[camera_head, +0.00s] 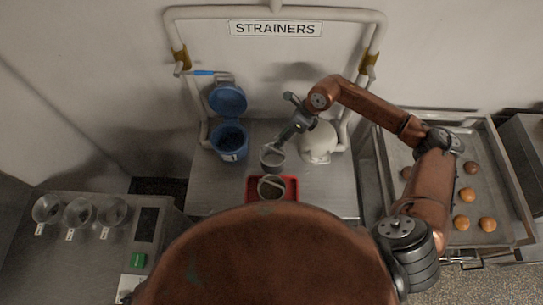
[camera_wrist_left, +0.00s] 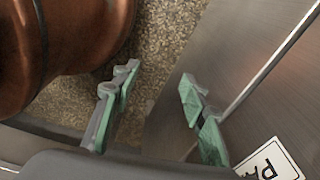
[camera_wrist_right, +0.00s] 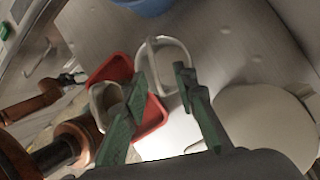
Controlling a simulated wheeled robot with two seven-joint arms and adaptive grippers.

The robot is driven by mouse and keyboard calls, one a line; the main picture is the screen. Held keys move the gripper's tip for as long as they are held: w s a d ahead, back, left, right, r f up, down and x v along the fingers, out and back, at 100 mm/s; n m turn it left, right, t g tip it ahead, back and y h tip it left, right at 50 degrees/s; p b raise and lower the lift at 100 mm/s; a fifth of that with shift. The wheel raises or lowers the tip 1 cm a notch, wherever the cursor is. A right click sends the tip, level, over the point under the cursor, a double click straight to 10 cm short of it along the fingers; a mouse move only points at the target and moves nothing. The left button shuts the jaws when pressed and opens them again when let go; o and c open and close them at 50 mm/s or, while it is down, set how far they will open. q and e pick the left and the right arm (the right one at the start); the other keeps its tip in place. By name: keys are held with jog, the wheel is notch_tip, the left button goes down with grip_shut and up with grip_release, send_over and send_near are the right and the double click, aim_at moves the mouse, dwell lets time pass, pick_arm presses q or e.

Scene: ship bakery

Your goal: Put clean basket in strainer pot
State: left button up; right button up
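A small grey basket (camera_head: 272,156) is at the tip of my right gripper (camera_head: 283,141), over the metal counter. In the right wrist view this basket (camera_wrist_right: 163,52) is at the ends of the two parted green fingers (camera_wrist_right: 162,76); I cannot tell whether they press on it. A second basket (camera_head: 271,188) sits in a red tray (camera_head: 292,186) in front. A blue strainer pot (camera_head: 230,147) stands at left with its lid (camera_head: 228,100) raised. A white pot (camera_head: 318,145) stands at right, apparently closed. My left gripper (camera_wrist_left: 158,75) is open and empty.
A white pipe frame (camera_head: 275,13) with a STRAINERS sign surrounds the counter's back. Three labelled clear cups (camera_head: 80,213) stand on the left counter (camera_head: 75,270). A metal tray (camera_head: 437,247) with several round buns is at right. The counter between the pots is mostly clear.

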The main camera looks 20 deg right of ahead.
aim_at(274, 150)
jog(key=p+x, duration=0.1)
jog(key=x, duration=0.1)
jog(key=p+x, duration=0.1)
jog(key=x, duration=0.2)
jog(key=s+p+x, duration=0.1)
jog(key=x, duration=0.1)
jog(key=shift+a, duration=0.35)
jog(key=shift+f, duration=0.1)
jog(key=shift+c, duration=0.4)
grip_shut()
